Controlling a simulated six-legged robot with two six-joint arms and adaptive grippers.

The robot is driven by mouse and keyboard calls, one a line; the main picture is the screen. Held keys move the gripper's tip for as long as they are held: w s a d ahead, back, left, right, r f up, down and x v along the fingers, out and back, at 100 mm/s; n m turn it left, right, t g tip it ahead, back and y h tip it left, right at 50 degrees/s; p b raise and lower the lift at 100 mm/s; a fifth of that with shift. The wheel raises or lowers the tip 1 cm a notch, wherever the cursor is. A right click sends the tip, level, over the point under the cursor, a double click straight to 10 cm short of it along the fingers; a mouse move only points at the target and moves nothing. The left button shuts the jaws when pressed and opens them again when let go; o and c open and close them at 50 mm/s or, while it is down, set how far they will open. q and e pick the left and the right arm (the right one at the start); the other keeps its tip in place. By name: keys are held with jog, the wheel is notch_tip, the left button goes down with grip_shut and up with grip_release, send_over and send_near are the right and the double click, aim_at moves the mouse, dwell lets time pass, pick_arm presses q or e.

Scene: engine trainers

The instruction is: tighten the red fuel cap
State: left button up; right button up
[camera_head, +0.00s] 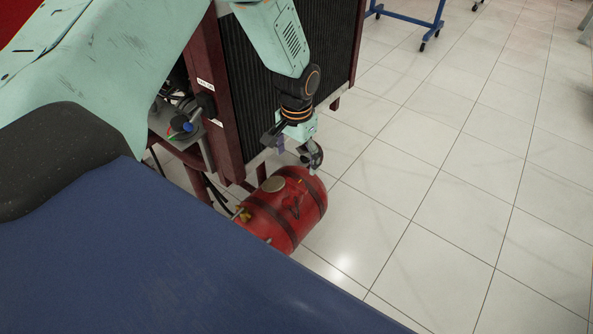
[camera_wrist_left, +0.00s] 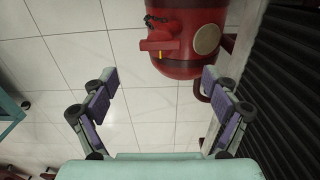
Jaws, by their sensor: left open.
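A red tank (camera_head: 283,228) lies on its side beside the engine trainer, near the floor; it also shows at the top of the left wrist view (camera_wrist_left: 187,68). The red fuel cap (camera_wrist_left: 160,42) has a bar-like grip and sits on the tank, with a dark chain-like piece beside it. In the head view the cap (camera_head: 294,208) is small and hard to tell from the tank. My left gripper (camera_head: 297,160) is open and empty, above and behind the tank, apart from the cap. In the left wrist view its fingers (camera_wrist_left: 160,85) are spread below the cap. My right gripper is not in view.
The dark-red trainer frame (camera_head: 227,95) with a black radiator grille (camera_head: 330,55) stands close beside my left arm. A tan disc (camera_head: 274,185) and a brass fitting (camera_head: 243,215) are on the tank. Tiled floor (camera_head: 450,200) to the right is clear. A blue stand (camera_head: 410,18) is far back.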

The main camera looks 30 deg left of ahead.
aim_at(296, 184)
pick_arm(q)
jog(key=shift+r, duration=1.55)
jog(key=shift+f, duration=0.1)
notch_tip(296, 184, down, 12)
jog(key=shift+r, duration=0.1)
